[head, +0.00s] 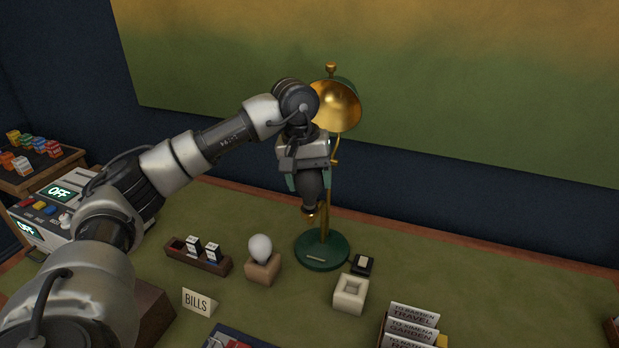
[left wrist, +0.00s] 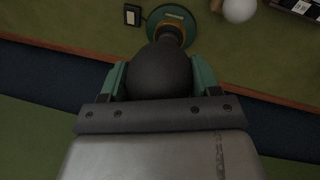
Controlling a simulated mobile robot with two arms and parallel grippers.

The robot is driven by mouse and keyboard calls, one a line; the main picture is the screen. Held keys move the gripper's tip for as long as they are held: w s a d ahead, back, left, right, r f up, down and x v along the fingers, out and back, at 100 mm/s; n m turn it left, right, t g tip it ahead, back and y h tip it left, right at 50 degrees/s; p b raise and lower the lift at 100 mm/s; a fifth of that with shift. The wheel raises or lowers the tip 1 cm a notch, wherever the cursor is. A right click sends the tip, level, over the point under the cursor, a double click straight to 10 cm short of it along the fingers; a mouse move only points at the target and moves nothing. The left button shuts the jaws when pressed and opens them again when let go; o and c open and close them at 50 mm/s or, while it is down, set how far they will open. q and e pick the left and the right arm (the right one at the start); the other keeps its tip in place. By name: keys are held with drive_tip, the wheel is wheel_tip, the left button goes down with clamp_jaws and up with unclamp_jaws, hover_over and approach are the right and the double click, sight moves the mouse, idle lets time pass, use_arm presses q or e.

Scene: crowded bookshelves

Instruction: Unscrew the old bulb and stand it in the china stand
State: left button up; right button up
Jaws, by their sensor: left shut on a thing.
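The old bulb (head: 312,188) is dark and held glass up, with a brass-coloured part at its lower end, close to the brass stem of the desk lamp (head: 325,222). My left gripper (head: 309,180) is shut on it from above. In the left wrist view, the dark bulb (left wrist: 160,72) fills the space between the green fingers (left wrist: 157,80). I cannot tell whether its base sits in a socket. The china stand (head: 351,294), a cream square block with a hollow top, is empty on the desk, right of the lamp's green base. My right gripper is out of view.
A white bulb (head: 260,247) stands in a wooden block (head: 263,269) left of the lamp. A small black switch box (head: 362,264) sits behind the china stand. A brown tray (head: 200,258), a BILLS card (head: 199,302) and a card holder (head: 408,328) stand nearby. The brass lampshade (head: 338,104) is above.

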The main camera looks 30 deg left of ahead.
use_arm(q)
drive_tip(key=n, duration=0.3)
drive_tip(key=shift+s, duration=0.1)
drive_tip(key=n, duration=0.4)
drive_tip(key=shift+n+t+y, duration=0.3)
drive_tip(key=shift+t+y, duration=0.1)
drive_tip(key=shift+r+p, duration=1.45)
drive_tip(key=shift+r, duration=0.6)
drive_tip(key=s+d+f+m+g+h, duration=0.1)
drive_tip(key=s+d+f+m, duration=0.8)
drive_tip(key=d+m, duration=0.3)
drive_tip(key=w+f+n+t+y+p, duration=0.1)
drive_tip(key=w+f+n+p, duration=0.3)
drive_tip(key=w+f+n, duration=0.3)
drive_tip(key=w+n, duration=0.1)
drive_tip(key=n, duration=0.4)
drive_tip(key=shift+w+f, duration=0.4)
